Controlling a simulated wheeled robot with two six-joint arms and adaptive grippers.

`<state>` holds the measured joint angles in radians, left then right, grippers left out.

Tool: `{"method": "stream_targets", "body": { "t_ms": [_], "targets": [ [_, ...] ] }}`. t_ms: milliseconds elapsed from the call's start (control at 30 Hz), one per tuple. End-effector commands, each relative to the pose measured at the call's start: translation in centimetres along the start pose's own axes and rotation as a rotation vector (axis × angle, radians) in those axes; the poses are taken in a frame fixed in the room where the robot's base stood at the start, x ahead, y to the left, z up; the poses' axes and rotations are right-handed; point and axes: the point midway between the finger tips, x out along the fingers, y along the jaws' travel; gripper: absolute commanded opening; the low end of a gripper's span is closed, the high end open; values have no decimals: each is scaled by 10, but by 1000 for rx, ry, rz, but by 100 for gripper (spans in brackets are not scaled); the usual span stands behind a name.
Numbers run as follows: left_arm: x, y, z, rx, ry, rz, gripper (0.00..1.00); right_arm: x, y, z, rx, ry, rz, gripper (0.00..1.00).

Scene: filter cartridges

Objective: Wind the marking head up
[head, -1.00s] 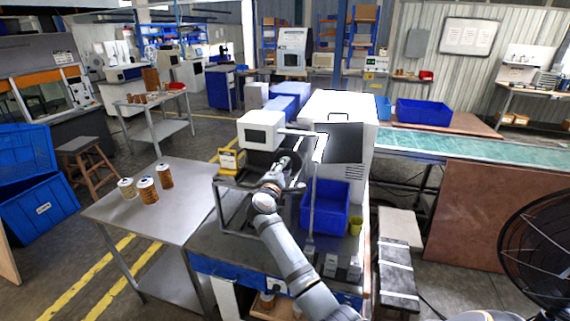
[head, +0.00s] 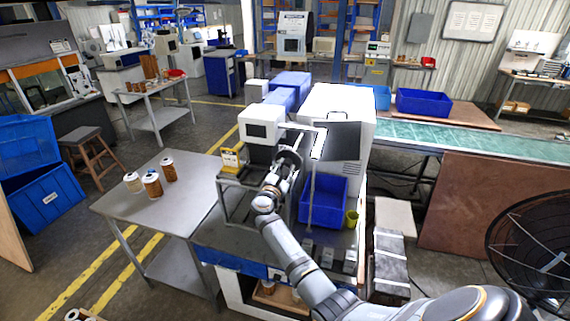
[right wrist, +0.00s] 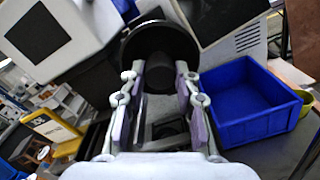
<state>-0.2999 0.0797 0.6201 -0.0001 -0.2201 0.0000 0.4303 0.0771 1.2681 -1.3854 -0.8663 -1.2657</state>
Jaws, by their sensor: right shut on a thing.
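The marking machine stands on the bench with a white box with a dark screen (head: 262,123) at its top, which also shows at the upper left of the right wrist view (right wrist: 38,30). A black round handwheel (head: 293,158) faces me on its front. In the right wrist view the black wheel (right wrist: 160,38) lies straight ahead. My right gripper (head: 281,172) is at the wheel, its fingers (right wrist: 160,100) on either side of the wheel's dark hub or knob and shut on it. The exact contact is partly hidden. The marking head itself cannot be clearly made out. My left gripper is out of view.
A blue bin (head: 325,201) stands right of the wheel, beside a small yellow-green cup (head: 351,219). A yellow device (head: 231,160) is left of the machine. Several filter cartridges (head: 152,185) stand on the grey side table (head: 170,228). A black fan (head: 540,240) is at far right.

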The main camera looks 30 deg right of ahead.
Motion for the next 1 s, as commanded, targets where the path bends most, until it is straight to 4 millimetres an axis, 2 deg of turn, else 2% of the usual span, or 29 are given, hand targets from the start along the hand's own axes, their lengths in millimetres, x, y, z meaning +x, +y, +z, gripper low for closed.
{"method": "stream_targets", "body": {
  "t_ms": [100,500,1000],
  "targets": [
    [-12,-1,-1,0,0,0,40,0,1,1,-108,2,-1,0],
    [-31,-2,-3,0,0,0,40,0,0,0,-401,-3,0,0],
    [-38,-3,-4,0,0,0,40,0,-2,-2,-527,-6,1,0]
  ]
}}
